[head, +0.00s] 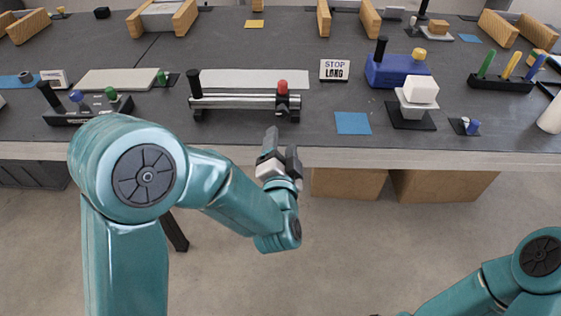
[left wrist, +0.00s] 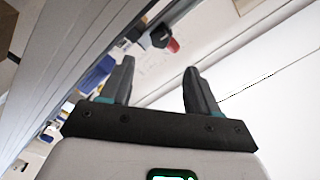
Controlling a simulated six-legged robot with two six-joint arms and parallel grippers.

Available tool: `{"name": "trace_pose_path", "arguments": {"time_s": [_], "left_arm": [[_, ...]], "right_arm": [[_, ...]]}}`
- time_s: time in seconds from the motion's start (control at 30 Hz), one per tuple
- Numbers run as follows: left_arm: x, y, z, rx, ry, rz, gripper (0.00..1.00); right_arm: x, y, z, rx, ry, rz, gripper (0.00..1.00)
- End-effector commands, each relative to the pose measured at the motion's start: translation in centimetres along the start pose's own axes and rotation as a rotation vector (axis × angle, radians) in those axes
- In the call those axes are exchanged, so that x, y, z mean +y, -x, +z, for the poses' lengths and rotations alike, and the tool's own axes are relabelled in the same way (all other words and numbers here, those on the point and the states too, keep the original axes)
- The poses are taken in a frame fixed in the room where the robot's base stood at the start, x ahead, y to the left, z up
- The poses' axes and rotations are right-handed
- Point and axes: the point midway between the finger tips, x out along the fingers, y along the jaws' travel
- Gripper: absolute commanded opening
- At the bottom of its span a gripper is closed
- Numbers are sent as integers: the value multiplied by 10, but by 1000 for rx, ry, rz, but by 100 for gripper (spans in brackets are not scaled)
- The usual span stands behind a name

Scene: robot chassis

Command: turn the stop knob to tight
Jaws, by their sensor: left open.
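The stop knob (head: 283,87) is a red cap on a dark block at the right end of a twin silver rail fixture (head: 236,102). The fixture lies near the table's front edge, with a black post at its left end. In the left wrist view the red knob (left wrist: 173,45) shows beyond and between the fingertips. My left gripper (head: 281,141) is open and empty, just in front of the table edge and apart from the knob; its two fingers also show in the left wrist view (left wrist: 159,68). My right gripper is out of view.
A blue block with a black post (head: 392,70) and a white cube on a stand (head: 420,90) are to the right. A black base with small knobs (head: 85,109) is to the left. A flat blue square (head: 352,123) lies right of the rails.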

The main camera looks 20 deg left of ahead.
Motion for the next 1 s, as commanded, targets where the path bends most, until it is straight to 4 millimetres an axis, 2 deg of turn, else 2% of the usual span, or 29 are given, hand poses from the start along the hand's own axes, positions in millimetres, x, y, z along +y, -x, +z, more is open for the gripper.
{"name": "trace_pose_path", "arguments": {"time_s": [0.03, 0.13, 0.33, 0.9, 0.97, 1.0], "left_arm": [[1, 13, -1, 4, -2, 4, 61], [0, 33, -1, 3, -2, 2, 61], [0, 55, 0, 1, 0, 1, 61], [0, 58, 1, -2, 0, -2, 61], [-2, 55, 8, -20, -3, -6, 61], [-2, 52, 19, -46, -11, -8, 61]], "right_arm": [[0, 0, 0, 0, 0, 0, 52], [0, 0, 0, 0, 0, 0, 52], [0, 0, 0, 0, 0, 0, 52], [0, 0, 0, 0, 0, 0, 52], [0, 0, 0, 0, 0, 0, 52], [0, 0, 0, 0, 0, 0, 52]]}}
